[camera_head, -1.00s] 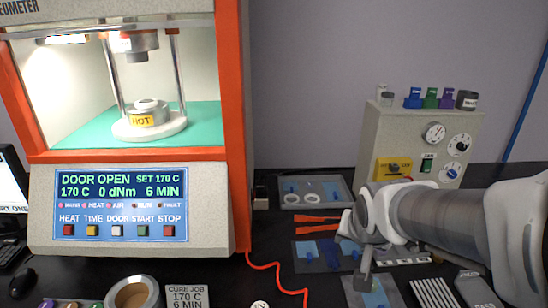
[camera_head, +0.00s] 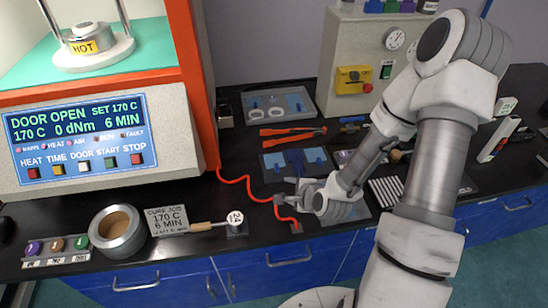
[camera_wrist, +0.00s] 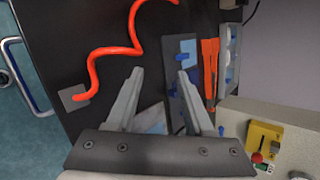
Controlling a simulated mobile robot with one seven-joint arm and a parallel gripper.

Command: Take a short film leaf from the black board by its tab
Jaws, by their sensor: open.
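A dark board (camera_head: 272,172) lies mid-table with blue film leaves (camera_head: 315,155) on it. Its middle is partly covered by darker blue pieces. In the wrist view a dark board (camera_wrist: 187,48) with small blue tabs (camera_wrist: 183,57) lies by the right finger, which hides part of it. A pale blue sheet (camera_wrist: 153,122) shows lower down between the fingers. My gripper (camera_head: 281,191) is in front of the board in the head view, above the table. Its fingers in the wrist view (camera_wrist: 160,76) are spread with nothing between them. I cannot tell which leaves are short.
Orange tongs (camera_head: 290,132) and a grey tray (camera_head: 258,122) with white rings lie behind the board. A red cord (camera_head: 238,181) runs left of my gripper to a small grey plate (camera_wrist: 73,97). A grey box (camera_head: 335,75) stands behind.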

